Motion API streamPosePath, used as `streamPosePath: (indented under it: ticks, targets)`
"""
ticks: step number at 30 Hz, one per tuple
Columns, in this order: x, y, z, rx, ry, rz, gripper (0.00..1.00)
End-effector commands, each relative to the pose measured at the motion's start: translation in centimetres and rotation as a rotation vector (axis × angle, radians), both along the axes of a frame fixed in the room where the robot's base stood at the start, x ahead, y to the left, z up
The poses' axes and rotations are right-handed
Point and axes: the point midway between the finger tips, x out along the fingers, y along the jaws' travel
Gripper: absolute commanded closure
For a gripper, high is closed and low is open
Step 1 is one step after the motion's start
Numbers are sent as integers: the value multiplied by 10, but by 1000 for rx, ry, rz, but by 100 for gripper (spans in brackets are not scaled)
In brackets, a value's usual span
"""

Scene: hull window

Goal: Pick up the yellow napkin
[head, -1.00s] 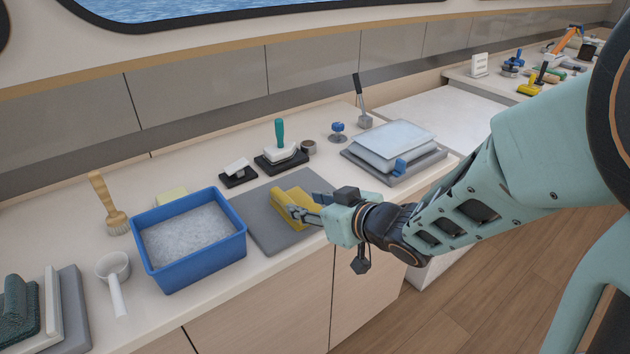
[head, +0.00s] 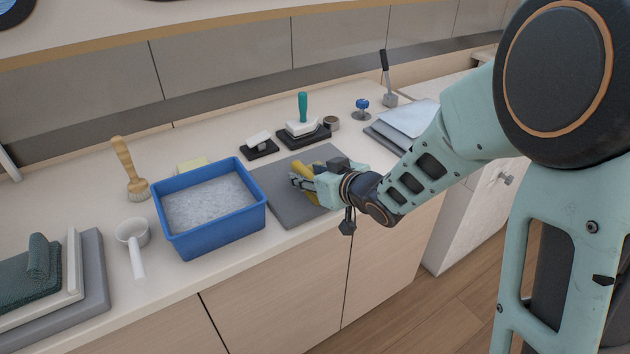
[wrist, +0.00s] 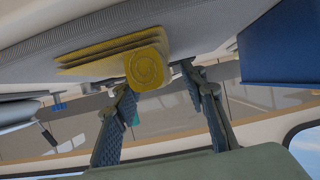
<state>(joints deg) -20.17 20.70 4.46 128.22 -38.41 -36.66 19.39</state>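The yellow napkin (head: 303,170) is folded and rolled. It lies on a grey mat (head: 284,206) on the counter, partly hidden by my gripper (head: 298,184) in the head view. In the wrist view, the napkin's rolled end (wrist: 148,69) shows just beyond and between the fingertips of my gripper (wrist: 158,82). The fingers stand apart, with a gap between them. I cannot tell whether either finger touches the napkin.
A blue tub (head: 213,247) stands just left of the mat. A brush (head: 128,170) and white scoop (head: 134,243) are further left. Black holders (head: 262,150) sit behind the mat, and a tray with a pale pad (head: 410,117) is to the right.

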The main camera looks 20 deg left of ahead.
Motion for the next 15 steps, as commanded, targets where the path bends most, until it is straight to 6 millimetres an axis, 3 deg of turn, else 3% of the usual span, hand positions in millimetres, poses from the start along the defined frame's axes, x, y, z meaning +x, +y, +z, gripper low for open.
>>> streamPosePath:
  ticks: [2, 12, 15]
  targets:
    - [0, 0, 0, 0, 0, 0, 61]
    - [0, -1, 0, 0, 1, 0, 98]
    - [0, 0, 0, 1, 1, 0, 100]
